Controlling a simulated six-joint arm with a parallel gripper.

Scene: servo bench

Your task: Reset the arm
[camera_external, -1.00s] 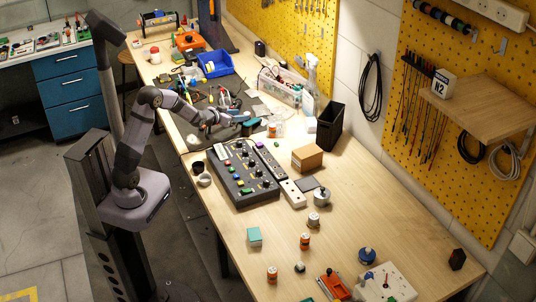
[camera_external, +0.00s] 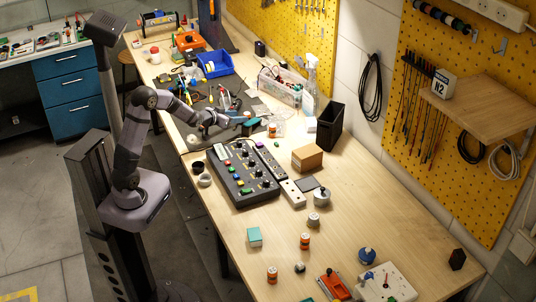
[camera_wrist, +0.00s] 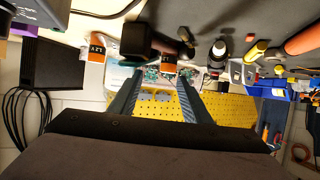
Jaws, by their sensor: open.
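My gripper (camera_external: 236,120) is above the far half of the wooden bench (camera_external: 370,220), left of the clear parts box (camera_external: 282,87). In the wrist view my gripper (camera_wrist: 158,84) has its two dark fingers spread with a gap between them. Nothing is held between them. Beyond the fingertips the wrist view shows an orange and white can (camera_wrist: 168,65) and a dark blocky object (camera_wrist: 150,40). I cannot tell how far these are from the fingertips.
A black bin (camera_external: 330,124) and a cardboard box (camera_external: 307,158) stand right of my gripper. A button panel (camera_external: 243,172) lies nearer. A blue bin (camera_external: 214,63) and loose tools are behind.

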